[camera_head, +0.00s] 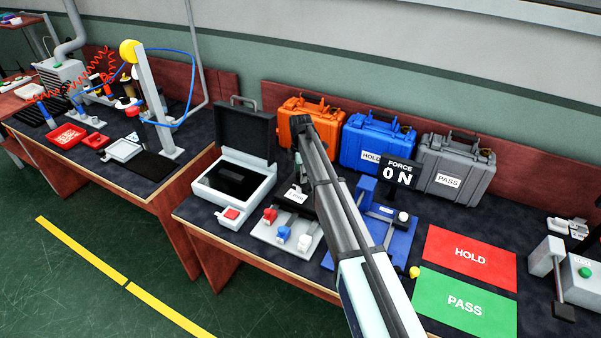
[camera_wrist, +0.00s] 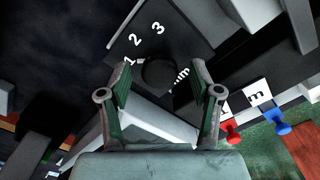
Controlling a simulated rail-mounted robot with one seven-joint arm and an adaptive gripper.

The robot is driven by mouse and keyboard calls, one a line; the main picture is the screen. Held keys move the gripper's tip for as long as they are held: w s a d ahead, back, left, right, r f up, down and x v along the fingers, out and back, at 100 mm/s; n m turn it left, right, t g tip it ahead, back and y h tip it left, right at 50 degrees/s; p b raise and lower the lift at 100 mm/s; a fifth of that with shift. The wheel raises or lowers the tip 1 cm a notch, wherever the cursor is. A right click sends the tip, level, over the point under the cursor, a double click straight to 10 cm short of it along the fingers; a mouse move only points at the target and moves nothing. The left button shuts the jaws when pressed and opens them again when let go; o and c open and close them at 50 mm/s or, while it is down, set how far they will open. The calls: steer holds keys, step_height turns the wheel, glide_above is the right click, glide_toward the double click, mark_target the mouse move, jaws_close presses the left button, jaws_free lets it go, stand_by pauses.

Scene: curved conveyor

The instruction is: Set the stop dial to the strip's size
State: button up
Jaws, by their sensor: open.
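The stop dial (camera_wrist: 158,73) is a dark round knob on a black panel (camera_wrist: 178,38) marked 1, 2, 3 and mm in white, in the wrist view. My gripper (camera_wrist: 160,84) is open, with one finger on each side of the knob. I cannot tell whether the fingers touch it. Which number the dial is set to is not clear. In the head view my arm hides the dial, and a black labelled block (camera_head: 293,196) shows beside the arm. I cannot make out a strip in either view.
Orange, blue and grey cases line the back. HOLD (camera_head: 470,255) and PASS (camera_head: 466,304) mats lie right.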

steer(key=c, duration=1.1)
steer(key=shift+c, duration=0.2)
steer(key=shift+m, duration=0.3)
steer(key=m+b, duration=0.1)
steer(key=m, duration=0.2)
steer(key=shift+f+b, duration=0.1)
steer(key=shift+b, duration=0.25)
steer(key=m+b, duration=0.1)
steer(key=m, duration=0.4)
steer(key=m+b, duration=0.1)
steer(key=m, duration=0.8)
steer(key=shift+b, duration=0.4)
steer(key=shift+s+m, duration=0.1)
steer(key=shift+m, duration=0.2)
